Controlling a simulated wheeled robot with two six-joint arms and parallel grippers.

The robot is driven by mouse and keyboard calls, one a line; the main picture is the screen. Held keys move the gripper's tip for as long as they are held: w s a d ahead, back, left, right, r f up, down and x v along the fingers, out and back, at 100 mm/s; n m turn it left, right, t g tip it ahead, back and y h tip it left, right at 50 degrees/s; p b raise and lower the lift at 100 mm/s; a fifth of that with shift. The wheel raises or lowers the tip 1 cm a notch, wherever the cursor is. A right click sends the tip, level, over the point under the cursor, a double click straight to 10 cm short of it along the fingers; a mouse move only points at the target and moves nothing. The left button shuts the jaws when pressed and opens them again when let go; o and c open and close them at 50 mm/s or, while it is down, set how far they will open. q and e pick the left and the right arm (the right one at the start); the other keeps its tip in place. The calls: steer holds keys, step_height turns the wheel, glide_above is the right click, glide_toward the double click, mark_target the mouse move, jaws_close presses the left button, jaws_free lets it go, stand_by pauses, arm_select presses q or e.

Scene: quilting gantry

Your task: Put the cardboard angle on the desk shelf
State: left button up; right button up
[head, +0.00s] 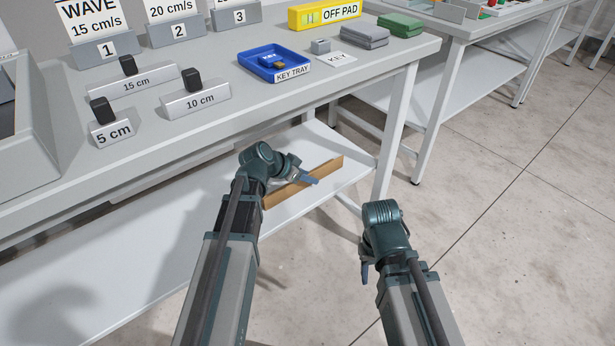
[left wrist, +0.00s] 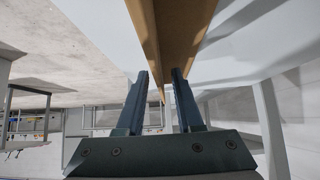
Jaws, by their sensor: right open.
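The cardboard angle (head: 316,181) is a long brown strip with a bent profile at the white lower shelf (head: 130,264) under the desk. My left gripper (head: 312,178) is at the angle, partly covering its middle. In the left wrist view the angle (left wrist: 172,30) runs away from the camera, its far end between the two spread fingers of my left gripper (left wrist: 161,74). I cannot tell whether the fingers touch it. My right gripper (head: 365,272) is open and empty, over the floor right of the shelf, mostly hidden by its wrist.
The desk top (head: 225,120) overhangs the lower shelf. It holds a blue key tray (head: 273,62), length blocks, a yellow off pad (head: 324,14) and grey and green cases. A white desk leg (head: 395,130) stands just right of the angle. The floor at right is clear.

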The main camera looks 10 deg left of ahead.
mark_target(288, 186)
arm_select(q)
steer(key=p+v, duration=0.7)
steer(key=v, duration=0.3)
steer(key=shift+s+r, duration=0.1)
steer(key=shift+r, duration=0.2)
steer(key=shift+p+v, duration=0.65)
steer(key=shift+v, duration=0.2)
steer(key=s+d+f+n+g+y, duration=0.2)
steer(key=s+d+f+g+y, duration=0.1)
steer(key=s+d, duration=0.4)
steer(key=s+d+f+n+g+y, duration=0.1)
steer(key=s+d+f+g+y, duration=0.2)
steer(key=s+d, duration=0.5)
steer(key=shift+s+d+f+n+g+y, duration=0.25)
steer(key=shift+s+d+n+g+y, duration=0.25)
steer(key=shift+s, duration=0.7)
steer(key=shift+a, duration=0.15)
step_height(288, 186, up, 36)
steer(key=p, duration=3.6)
steer(key=shift+r, duration=0.2)
